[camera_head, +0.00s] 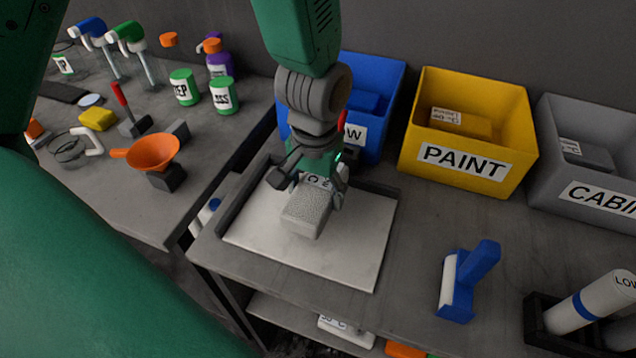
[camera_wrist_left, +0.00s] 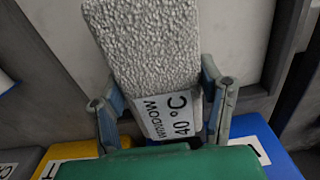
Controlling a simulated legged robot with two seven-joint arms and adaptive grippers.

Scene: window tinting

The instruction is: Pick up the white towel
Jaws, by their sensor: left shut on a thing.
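The white towel (camera_head: 307,211) is a folded, rough-textured block with a label. It is over the pale board (camera_head: 350,262) on the table. My left gripper (camera_head: 308,183) comes down from above and is shut on the towel's labelled end. In the left wrist view the towel (camera_wrist_left: 145,45) sits between the two fingers of the gripper (camera_wrist_left: 163,105), and its label reads "WINDOW 40 °C". I cannot tell whether the towel touches the board. My right gripper does not show.
Behind stand a blue bin (camera_head: 372,75), a yellow PAINT bin (camera_head: 470,120) and a grey bin (camera_head: 590,150). A blue tool (camera_head: 468,280) lies to the right. The left table holds an orange funnel (camera_head: 153,152), bottles and sprayers. The tabletop right of the board is partly free.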

